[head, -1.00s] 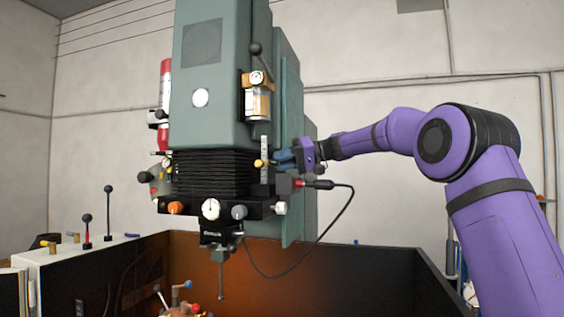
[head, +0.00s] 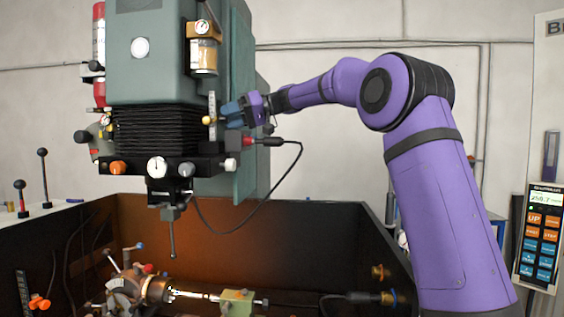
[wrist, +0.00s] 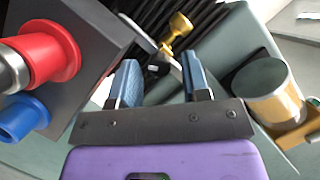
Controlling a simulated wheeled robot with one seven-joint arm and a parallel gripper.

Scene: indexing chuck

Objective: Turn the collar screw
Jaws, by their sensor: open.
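A small brass-coloured thumb screw (head: 207,120), seemingly the collar screw, sits by an upright graduated scale (head: 212,104) on the machine head's right side. In the wrist view the screw (wrist: 178,30) shows just beyond the fingertips, towards the right finger. My gripper (head: 232,110) is close to the right of the screw in the head view. In the wrist view its two blue fingers (wrist: 160,60) are apart, with a grey strip and a dark round part in the gap. I see no grip on the screw. Whether a finger touches the strip is unclear.
Left of the fingers in the wrist view are red (wrist: 50,50) and blue (wrist: 22,118) connectors on a dark block. A glass oil cup (wrist: 268,90) is on the right. A cable (head: 298,165) hangs below my arm. The chuck (head: 150,290) is low in the enclosure.

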